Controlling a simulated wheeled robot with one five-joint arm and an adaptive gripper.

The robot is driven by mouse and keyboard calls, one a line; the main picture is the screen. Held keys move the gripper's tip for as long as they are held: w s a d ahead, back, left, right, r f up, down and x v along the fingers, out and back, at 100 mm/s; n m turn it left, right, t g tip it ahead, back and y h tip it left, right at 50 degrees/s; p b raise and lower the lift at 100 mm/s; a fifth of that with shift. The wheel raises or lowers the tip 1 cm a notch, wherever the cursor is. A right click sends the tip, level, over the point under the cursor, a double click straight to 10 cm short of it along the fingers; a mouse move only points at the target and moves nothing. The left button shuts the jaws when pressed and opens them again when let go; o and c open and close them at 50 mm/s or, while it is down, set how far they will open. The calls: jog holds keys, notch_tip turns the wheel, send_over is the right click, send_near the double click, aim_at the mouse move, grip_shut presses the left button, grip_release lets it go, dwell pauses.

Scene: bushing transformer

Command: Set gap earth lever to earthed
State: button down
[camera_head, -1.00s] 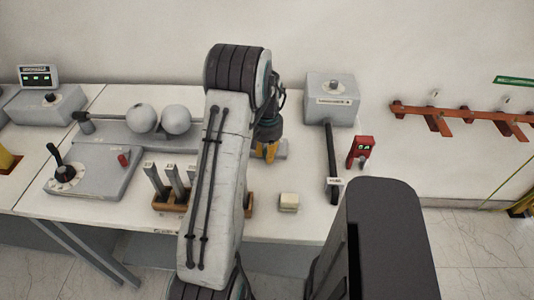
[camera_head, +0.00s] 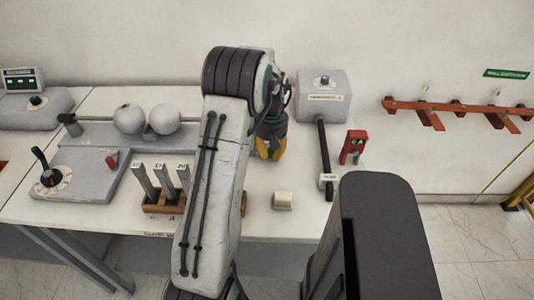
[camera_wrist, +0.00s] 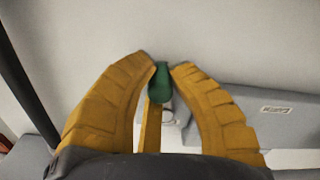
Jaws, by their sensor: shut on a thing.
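My gripper (camera_head: 269,150) is over the back of the bench, its yellow fingers pointing down. In the wrist view its two fingers (camera_wrist: 165,68) are closed in around a green knob (camera_wrist: 160,84) on a thin yellow stem (camera_wrist: 152,128), which I take to be the gap earth lever. The knob sits between the fingertips. In the head view my gripper and arm hide this lever, and its foot is not clear in the wrist view. The sphere gap, with two grey spheres (camera_head: 129,119), stands to the left of my arm.
A grey box (camera_head: 323,96) with a black rod (camera_head: 323,150) is right of my gripper, beside a red device (camera_head: 353,146). A wooden rack (camera_head: 160,203) and a cream block (camera_head: 283,201) lie nearer. A control box with a black lever (camera_head: 45,167) is left. A red-brown rail (camera_head: 455,107) runs along the wall.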

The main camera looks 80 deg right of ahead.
jog(key=shift+s+f+n, duration=0.15)
jog(key=shift+s+n, duration=0.2)
jog(key=shift+n, duration=0.25)
jog(key=c, duration=1.1)
grip_release()
jog(key=shift+d, duration=0.1)
notch_tip(320, 180, up, 12)
jog(key=shift+r, duration=0.1)
dwell(0.3)
